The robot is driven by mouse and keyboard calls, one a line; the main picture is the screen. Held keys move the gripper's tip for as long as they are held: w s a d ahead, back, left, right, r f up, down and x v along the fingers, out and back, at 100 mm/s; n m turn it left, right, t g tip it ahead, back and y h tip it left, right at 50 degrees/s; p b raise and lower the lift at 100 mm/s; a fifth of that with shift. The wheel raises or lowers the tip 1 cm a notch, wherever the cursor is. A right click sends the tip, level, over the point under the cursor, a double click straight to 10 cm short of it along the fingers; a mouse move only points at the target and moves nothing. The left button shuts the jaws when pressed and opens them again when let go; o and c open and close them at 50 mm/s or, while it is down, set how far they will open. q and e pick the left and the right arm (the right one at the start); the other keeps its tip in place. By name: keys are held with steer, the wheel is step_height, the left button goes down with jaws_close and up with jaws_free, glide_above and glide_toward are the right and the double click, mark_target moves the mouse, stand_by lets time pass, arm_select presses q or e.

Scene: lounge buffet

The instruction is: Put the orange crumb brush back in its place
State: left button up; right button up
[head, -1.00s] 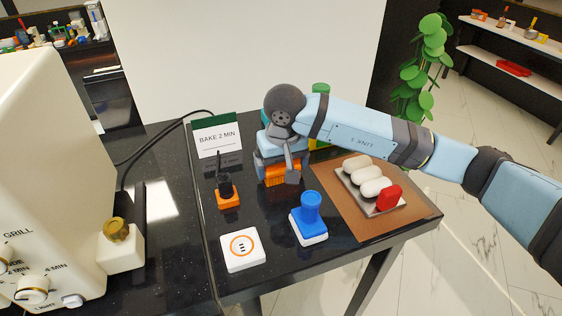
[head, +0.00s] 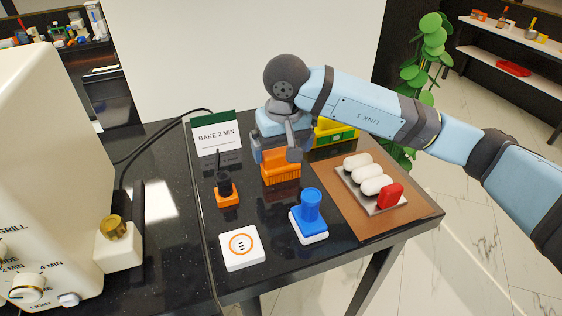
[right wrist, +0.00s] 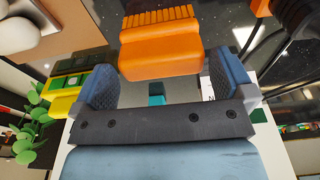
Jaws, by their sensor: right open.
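The orange crumb brush (head: 281,168) stands on the black table below my right gripper (head: 275,148), its ribbed side showing. In the right wrist view the brush (right wrist: 160,52) shows just past the fingertips, in line with the gap between them. My right gripper is open; the two blue-grey fingers are apart and the brush is not clamped. The gripper and wrist hide part of the brush's top in the head view. My left gripper is not in view. I cannot tell a marked place for the brush.
A green-and-yellow block (head: 335,134) is behind, to the right. A black-handled item on an orange base (head: 228,192), a blue stamp-like object (head: 310,215), a white square (head: 242,247) and a tray of white rolls (head: 345,182) are near. A sign (head: 216,135) stands at back left.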

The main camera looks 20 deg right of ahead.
mark_target(283, 155)
steer(key=r, duration=0.4)
steer(key=s+r+b, duration=0.1)
steer(key=r, duration=0.2)
steer(key=shift+r, duration=0.1)
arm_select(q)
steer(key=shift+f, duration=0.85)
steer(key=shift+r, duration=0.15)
